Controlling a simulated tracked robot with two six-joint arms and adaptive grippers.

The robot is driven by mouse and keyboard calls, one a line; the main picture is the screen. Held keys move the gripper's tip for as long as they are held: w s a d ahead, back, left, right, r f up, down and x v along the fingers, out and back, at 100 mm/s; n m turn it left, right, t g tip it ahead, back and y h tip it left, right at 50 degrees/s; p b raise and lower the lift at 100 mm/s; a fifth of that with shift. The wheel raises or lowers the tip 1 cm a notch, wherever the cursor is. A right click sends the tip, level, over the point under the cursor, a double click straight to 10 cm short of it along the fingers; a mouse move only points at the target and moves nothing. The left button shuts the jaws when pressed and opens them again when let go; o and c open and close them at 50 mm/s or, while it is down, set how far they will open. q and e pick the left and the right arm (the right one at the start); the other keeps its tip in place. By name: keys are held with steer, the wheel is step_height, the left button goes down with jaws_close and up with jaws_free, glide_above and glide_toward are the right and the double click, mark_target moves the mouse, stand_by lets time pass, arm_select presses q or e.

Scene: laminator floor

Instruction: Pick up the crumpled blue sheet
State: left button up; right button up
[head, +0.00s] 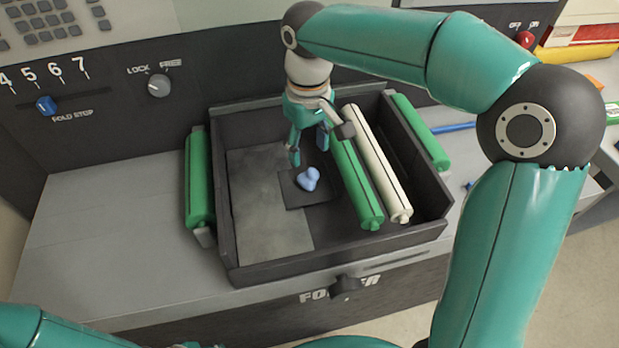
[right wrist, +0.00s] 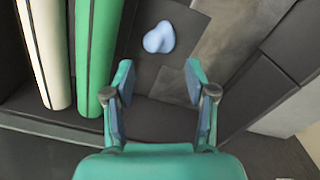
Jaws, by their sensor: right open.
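The crumpled blue sheet (head: 308,179) is a small light-blue lump on a dark square patch inside the open dark tray (head: 232,237). My right gripper (head: 309,155) reaches down into the tray just behind the sheet, with its fingers apart and empty. In the right wrist view the sheet (right wrist: 159,37) lies beyond the open fingertips (right wrist: 158,72), roughly centred between them and not touched. My left gripper does not show clearly; only part of a teal arm is at the lower left of the head view.
A green roller (head: 356,185) and a cream roller (head: 380,165) lie close to the right of the gripper, inside the tray. Other green rollers flank the tray on its left (head: 199,180) and right (head: 420,132). The tray walls stand around the sheet. The grey worktop on the left is clear.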

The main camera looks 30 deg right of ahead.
mark_target(310, 174)
steer(key=f, duration=0.8)
steer(key=shift+s+f, duration=0.1)
steer(key=shift+s, duration=0.2)
steer(key=shift+c, duration=0.2)
steer(key=c, duration=0.4)
